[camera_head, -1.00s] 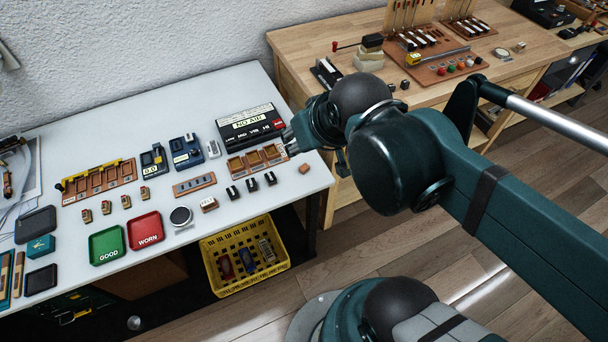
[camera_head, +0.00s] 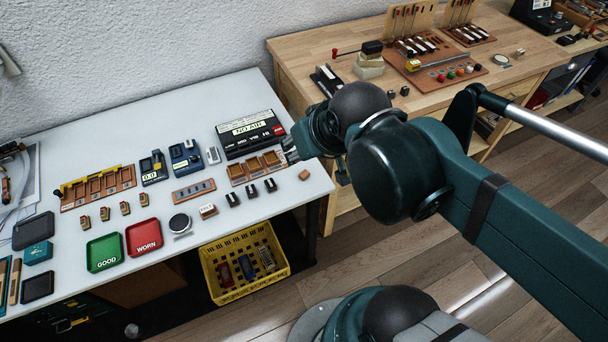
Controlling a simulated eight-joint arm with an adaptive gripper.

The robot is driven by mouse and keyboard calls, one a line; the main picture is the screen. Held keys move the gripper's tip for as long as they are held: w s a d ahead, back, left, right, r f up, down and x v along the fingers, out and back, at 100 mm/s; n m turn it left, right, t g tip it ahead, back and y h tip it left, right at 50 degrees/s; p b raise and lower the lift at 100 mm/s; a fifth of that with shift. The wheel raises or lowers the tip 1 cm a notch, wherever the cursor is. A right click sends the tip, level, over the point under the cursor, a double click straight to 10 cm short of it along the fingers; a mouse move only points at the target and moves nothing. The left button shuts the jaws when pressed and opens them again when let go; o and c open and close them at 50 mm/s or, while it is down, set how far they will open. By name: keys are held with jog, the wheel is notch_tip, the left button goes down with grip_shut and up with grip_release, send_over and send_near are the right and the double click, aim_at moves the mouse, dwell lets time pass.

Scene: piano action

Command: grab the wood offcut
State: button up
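A small brown block, which looks like the wood offcut (camera_head: 304,175), lies on the white table near its right edge. My gripper (camera_head: 289,151) is above the right side of the table, just up and left of the block in the picture. It appears apart from the block. Its fingers are small and partly hidden by my wrist, so I cannot tell whether they are open or shut. No held object shows.
A brown compartment tray (camera_head: 237,173) and a black box (camera_head: 250,146) labelled "NO AIR" are close to my gripper. Small black blocks (camera_head: 270,185) stand left of the offcut. A yellow basket (camera_head: 213,283) is below the table edge. A wooden bench (camera_head: 300,66) adjoins at right.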

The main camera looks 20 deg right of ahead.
jog(key=shift+c, duration=1.2)
jog(key=w+d+f+n+g+p, duration=0.3)
jog(key=w+f+n, duration=0.2)
jog(key=n, duration=0.6)
jog(key=w+d+f+n+g+p, duration=0.3)
jog(key=w+f+n+g+p, duration=0.1)
jog(key=f+n, duration=0.6)
jog(key=shift+w+n, duration=0.5)
jog(key=shift+w, duration=0.05)
